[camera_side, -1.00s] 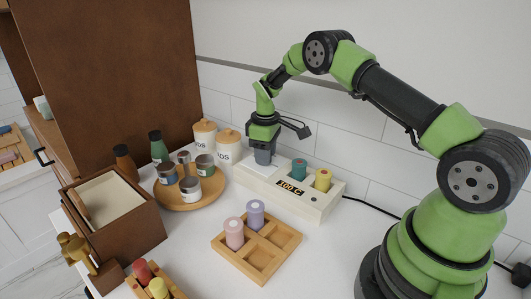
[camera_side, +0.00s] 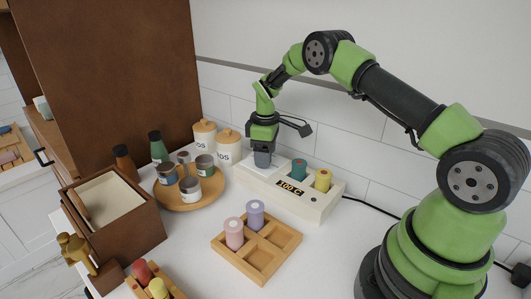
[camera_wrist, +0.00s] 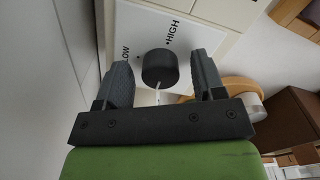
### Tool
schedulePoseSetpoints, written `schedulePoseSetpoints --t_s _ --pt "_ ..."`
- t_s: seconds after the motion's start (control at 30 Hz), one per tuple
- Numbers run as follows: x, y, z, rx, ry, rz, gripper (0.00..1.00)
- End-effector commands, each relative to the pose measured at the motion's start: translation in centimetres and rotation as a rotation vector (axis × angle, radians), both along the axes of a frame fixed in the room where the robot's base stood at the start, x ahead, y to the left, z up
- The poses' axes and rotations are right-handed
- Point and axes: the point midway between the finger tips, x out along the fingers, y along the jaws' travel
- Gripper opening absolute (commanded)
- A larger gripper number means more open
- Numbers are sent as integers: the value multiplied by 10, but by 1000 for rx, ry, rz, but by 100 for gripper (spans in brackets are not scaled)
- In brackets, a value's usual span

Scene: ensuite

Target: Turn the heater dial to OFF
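The heater (camera_side: 310,203) is a long pale box by the wall with a "100 C" display on its front. Its dial (camera_wrist: 160,68) is a dark round knob on the white panel in the wrist view. LOW is printed to its left and HIGH above. A thin white mark shows at the knob's lower edge; I see no OFF label. My gripper (camera_wrist: 162,80) is open, with a finger on each side of the dial and a gap to both. In the side view my gripper (camera_side: 262,160) points down over the heater's left end and hides the dial.
A teal cylinder (camera_side: 299,169) and a yellow cylinder (camera_side: 322,180) stand in the heater's right part. A wooden rack (camera_side: 262,262) is in front, a round tray (camera_side: 210,199) with tins to the left. Two canisters (camera_side: 228,150) stand close left of my gripper.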

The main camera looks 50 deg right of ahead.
Motion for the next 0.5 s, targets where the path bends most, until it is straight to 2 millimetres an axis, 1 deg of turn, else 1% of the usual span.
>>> schedulePoseSetpoints --t_s 0.17,0.27,0.37,0.5 --pt "0 0 0 0 0 -1 63" --pt "0 0 6 0 -2 -1 63" --pt "1 0 20 0 -4 -1 63" --pt "1 0 49 -2 -5 -1 63"
